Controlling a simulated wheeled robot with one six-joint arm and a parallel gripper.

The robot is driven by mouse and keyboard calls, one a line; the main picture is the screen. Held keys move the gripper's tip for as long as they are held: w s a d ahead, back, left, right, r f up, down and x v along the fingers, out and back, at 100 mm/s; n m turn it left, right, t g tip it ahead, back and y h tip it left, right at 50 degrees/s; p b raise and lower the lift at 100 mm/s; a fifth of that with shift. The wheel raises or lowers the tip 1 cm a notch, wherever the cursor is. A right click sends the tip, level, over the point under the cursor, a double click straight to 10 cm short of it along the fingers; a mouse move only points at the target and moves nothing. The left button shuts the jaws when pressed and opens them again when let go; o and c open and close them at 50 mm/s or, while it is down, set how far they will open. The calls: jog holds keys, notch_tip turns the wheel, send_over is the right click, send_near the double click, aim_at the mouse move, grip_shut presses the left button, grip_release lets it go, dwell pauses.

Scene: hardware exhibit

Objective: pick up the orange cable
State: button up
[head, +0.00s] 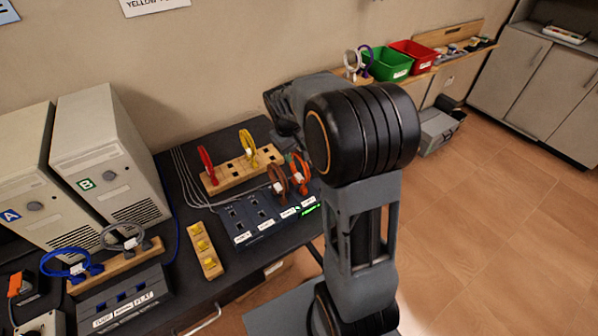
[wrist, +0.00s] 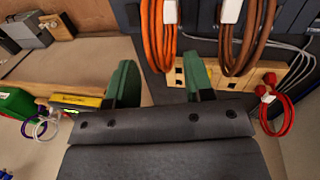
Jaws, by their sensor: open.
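The orange cable (head: 305,163) is a coil standing at the right end of the dark port panel in the head view, partly behind my arm. In the wrist view the orange cable (wrist: 154,38) hangs from the top edge with a white tag on it. My gripper (wrist: 160,70) is open, with its two green fingers apart. The lower end of the orange coil shows between the fingertips in that picture; I cannot tell how deep it is or whether it touches. The gripper's fingers are hidden in the head view.
A brown cable (head: 277,178) stands close beside the orange one, also in the wrist view (wrist: 243,45). A wooden rack (head: 228,180) behind holds a red cable (head: 206,163) and a yellow cable (head: 248,145). The port panel (head: 262,230) lies in front. Green (head: 388,66) and red bins stand farther back.

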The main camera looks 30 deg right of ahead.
jog(key=shift+d+f, duration=0.25)
jog(key=shift+f, duration=0.9)
jog(key=shift+c, duration=0.2)
grip_shut()
